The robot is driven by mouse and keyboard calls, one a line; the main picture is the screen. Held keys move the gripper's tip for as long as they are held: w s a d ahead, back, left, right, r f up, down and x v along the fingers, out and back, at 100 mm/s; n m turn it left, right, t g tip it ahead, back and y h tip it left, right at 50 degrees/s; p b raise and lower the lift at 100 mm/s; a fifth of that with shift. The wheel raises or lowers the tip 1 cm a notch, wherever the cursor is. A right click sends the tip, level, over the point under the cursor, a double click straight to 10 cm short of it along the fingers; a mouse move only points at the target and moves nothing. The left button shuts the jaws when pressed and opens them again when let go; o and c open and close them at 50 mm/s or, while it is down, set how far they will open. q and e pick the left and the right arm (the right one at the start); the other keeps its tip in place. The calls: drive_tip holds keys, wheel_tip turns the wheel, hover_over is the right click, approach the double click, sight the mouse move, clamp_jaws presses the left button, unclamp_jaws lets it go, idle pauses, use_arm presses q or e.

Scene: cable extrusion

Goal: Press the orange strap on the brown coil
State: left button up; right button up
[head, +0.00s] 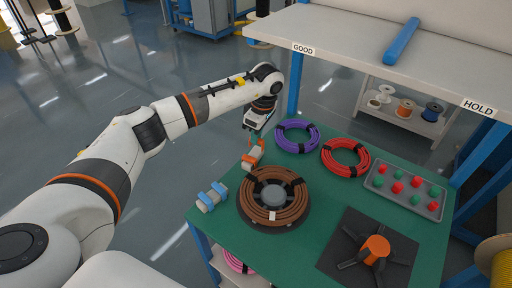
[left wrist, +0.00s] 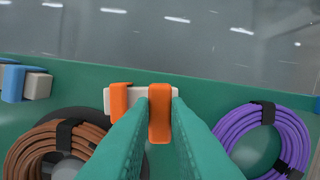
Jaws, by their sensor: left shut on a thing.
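The brown coil (head: 291,212) lies on a dark round base with a grey hub on the green table; it also shows at the lower left of the left wrist view (left wrist: 28,150). The orange strap piece (head: 252,157), a pale block with two orange bands, is just behind the coil near the table's far left edge. In the left wrist view the green fingers of my left gripper (left wrist: 160,100) are closed at the right orange band (left wrist: 160,126) of this piece. The piece is apart from the coil. My right gripper is out of view.
A blue strap piece (head: 212,196) sits left of the brown coil. A purple coil (head: 284,142), a red coil (head: 332,164) and a grey tray (head: 432,213) of red and green pieces lie behind and right. An orange post (head: 376,247) stands on a dark mat at front right.

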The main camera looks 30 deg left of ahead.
use_arm(q)
drive_tip(key=shift+r+p, duration=1.15)
drive_tip(key=shift+r, duration=0.95)
